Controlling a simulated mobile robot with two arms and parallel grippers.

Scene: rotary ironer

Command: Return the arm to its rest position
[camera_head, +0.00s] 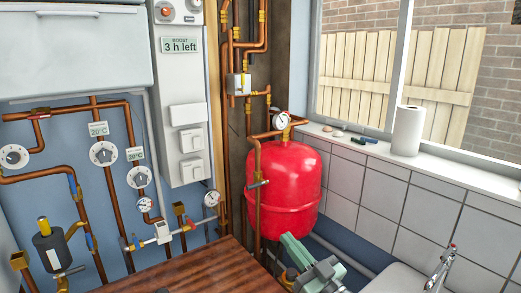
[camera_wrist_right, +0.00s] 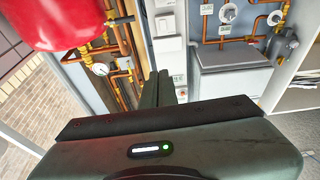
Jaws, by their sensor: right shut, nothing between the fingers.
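My right gripper (camera_head: 291,246) shows at the bottom centre of the head view, in front of the lower part of the red tank. It is shut and holds nothing. In the right wrist view its dark fingers (camera_wrist_right: 158,84) stand close together, pointing up the picture, with the gripper body and its green light below. Most of the right arm is outside the head view. My left gripper and left arm are not in either view.
A red tank (camera_head: 285,190) stands in the corner among copper pipes. A wooden top (camera_head: 190,268) lies left of my gripper. A white basin (camera_head: 395,280) with a tap (camera_head: 440,268) is at right. A paper roll (camera_head: 407,130) stands on the sill (camera_head: 440,165). Gauges and valves line the left wall.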

